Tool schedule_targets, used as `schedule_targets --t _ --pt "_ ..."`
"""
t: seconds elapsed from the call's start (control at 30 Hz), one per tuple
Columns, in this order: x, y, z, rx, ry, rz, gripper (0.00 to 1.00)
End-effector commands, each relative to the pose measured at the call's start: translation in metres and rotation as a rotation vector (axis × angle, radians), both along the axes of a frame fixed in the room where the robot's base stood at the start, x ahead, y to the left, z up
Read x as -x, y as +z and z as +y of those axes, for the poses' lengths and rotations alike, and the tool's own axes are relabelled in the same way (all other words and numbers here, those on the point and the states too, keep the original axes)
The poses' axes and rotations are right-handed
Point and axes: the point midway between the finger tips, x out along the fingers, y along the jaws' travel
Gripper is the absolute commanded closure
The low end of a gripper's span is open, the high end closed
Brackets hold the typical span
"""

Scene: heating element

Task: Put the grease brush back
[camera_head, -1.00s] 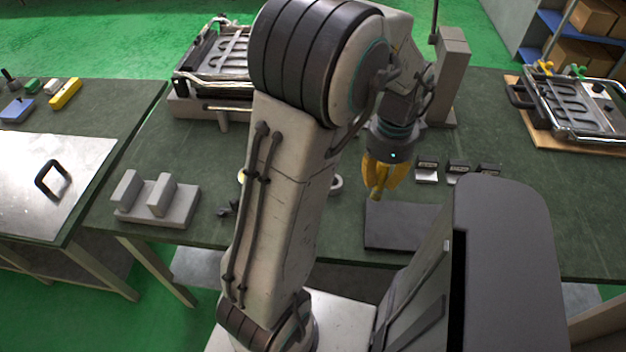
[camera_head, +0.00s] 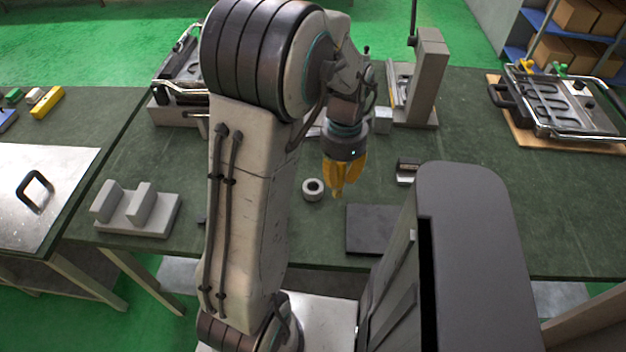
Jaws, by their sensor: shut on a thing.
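My gripper (camera_head: 343,178) has yellow fingers and points down above the green workbench (camera_head: 270,240). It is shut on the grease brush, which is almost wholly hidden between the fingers. Only a small tan end (camera_head: 338,194) seems to show below them. The gripper is up and left of a flat dark pad (camera_head: 375,230) and just right of a white ring-shaped roll (camera_head: 313,190). A grey block with two uprights (camera_head: 138,208) stands at the bench's left front. I cannot tell which spot belongs to the brush.
A metal frame fixture (camera_head: 180,95) and a tall grey post (camera_head: 427,75) stand at the back. A heating-plate assembly (camera_head: 560,105) lies on a wooden board at right. A small dark-topped block (camera_head: 407,170) sits right of my gripper.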

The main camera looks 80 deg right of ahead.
Motion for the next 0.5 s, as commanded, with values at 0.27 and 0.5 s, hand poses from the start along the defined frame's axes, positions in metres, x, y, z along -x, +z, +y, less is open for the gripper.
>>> schedule_targets --t 0.27,0.5 --pt "-0.039 -0.031 -0.038 -0.002 0.004 0.0 1.0" --pt "-0.06 -0.05 -0.059 -0.001 0.0 0.0 1.0"
